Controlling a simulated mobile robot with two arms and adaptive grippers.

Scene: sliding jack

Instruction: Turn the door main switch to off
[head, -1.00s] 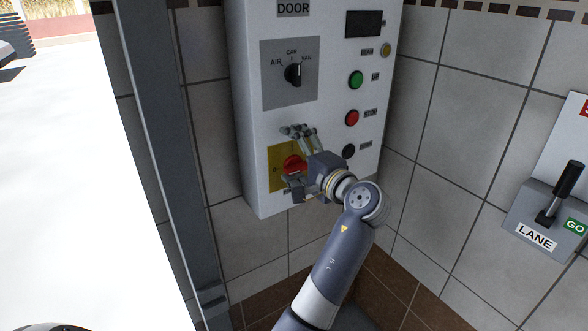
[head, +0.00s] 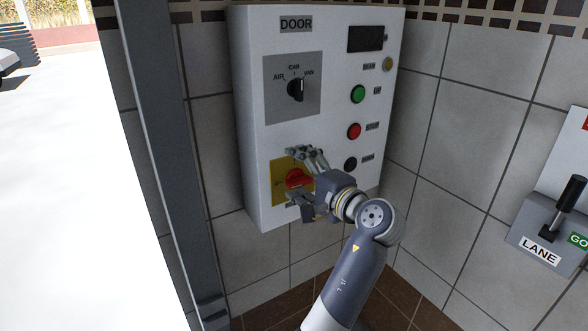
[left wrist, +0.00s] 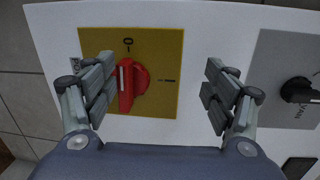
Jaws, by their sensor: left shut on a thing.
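The door main switch is a red knob (head: 296,179) on a yellow plate (head: 279,167) low on the panel. In the left wrist view the red knob (left wrist: 127,84) has its bar and white line upright, toward the 0 mark (left wrist: 128,44) on the yellow plate (left wrist: 158,50). A dash mark (left wrist: 167,80) is to its right. My left gripper (head: 307,174) is at the switch, its fingers (left wrist: 160,88) on either side of the knob. The left finger in the wrist view is against or very close to it; the right finger looks apart. My right gripper is not in view.
The DOOR panel (head: 262,205) also carries a black AIR/CAR/VAN selector (head: 296,89), a green button (head: 358,94), a red button (head: 354,131) and a black button (head: 350,164). A grey post (head: 165,150) stands left. A LANE lever (head: 566,205) is right.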

